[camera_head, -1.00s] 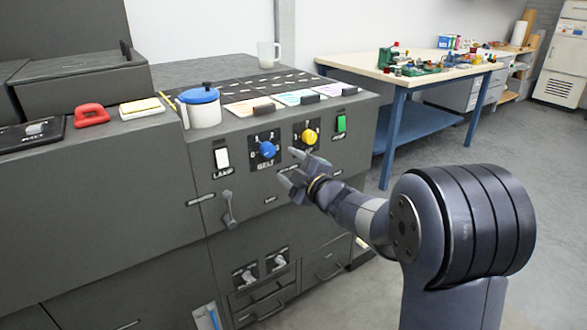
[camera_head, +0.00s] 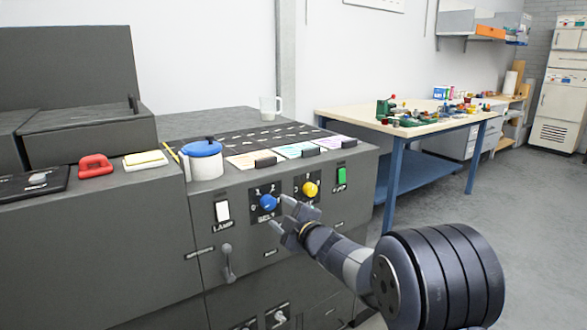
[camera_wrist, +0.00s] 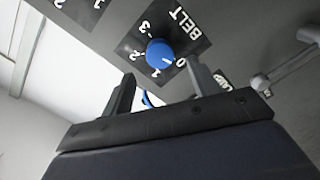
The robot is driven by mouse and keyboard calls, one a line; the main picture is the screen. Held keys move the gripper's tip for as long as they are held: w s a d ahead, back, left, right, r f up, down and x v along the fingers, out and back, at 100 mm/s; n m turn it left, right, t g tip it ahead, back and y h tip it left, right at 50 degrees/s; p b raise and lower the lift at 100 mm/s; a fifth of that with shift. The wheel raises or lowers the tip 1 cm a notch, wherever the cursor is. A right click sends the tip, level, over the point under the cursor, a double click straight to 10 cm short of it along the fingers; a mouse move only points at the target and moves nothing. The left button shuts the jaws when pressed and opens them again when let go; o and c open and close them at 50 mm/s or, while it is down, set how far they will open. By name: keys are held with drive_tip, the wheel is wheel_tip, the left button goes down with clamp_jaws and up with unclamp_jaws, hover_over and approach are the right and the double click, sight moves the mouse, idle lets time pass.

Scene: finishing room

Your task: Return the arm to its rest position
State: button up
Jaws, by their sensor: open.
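My gripper (camera_head: 283,217) is open and empty in front of the dark grey machine panel (camera_head: 300,228), just below and right of the blue BELT knob (camera_head: 268,202). In the wrist view my gripper (camera_wrist: 160,88) shows its two fingers spread, with the blue knob (camera_wrist: 160,53) beyond their tips. The knob's white mark points toward the 0. The fingers look apart from the knob, though the exact gap is hard to tell. My arm reaches in from the lower right.
A yellow knob (camera_head: 310,189), a green switch (camera_head: 341,176), a white LAMP switch (camera_head: 223,211) and a lever (camera_head: 228,263) are on the panel. A workbench (camera_head: 345,114) stands behind; floor is clear at right.

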sight(270, 204)
drive_tip(key=x, duration=0.5)
drive_tip(key=shift+w+a, duration=0.15)
drive_tip(key=shift+w, duration=0.1)
drive_tip(key=shift+s, duration=0.1)
